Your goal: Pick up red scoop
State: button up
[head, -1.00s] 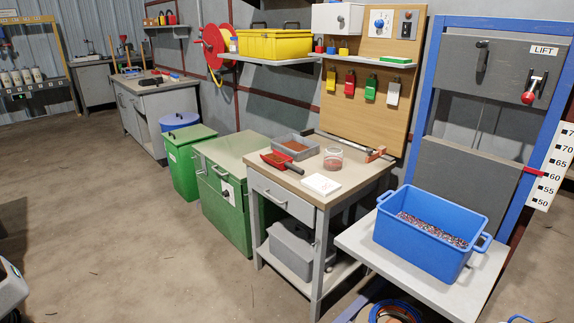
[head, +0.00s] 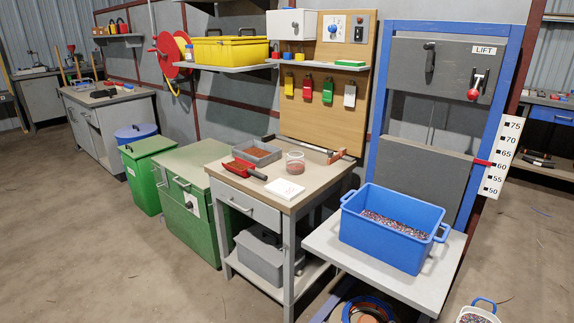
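The red scoop (head: 244,169) lies on the top of the small grey workbench (head: 226,155) in the head view, near its left front edge. Its handle points right, towards a white pad (head: 284,189). A grey tray of reddish-brown granules (head: 257,153) sits right behind the scoop. A glass jar with reddish contents (head: 295,162) stands to the right of the tray. My gripper is not in view.
A blue bin of mixed granules (head: 393,226) stands on a low pale table at the right. A green cabinet (head: 184,166) adjoins the workbench on the left. A clamp-like bar (head: 310,146) lies along the bench's back. Open concrete floor lies in front at left.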

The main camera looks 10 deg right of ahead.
aim_at(246, 171)
jog(key=i+j, duration=0.15)
jog(key=i, duration=0.55)
jog(key=i+j, duration=0.15)
jog(key=i, duration=0.55)
jog(key=i+j+u, duration=0.1)
jog(key=i, duration=0.6)
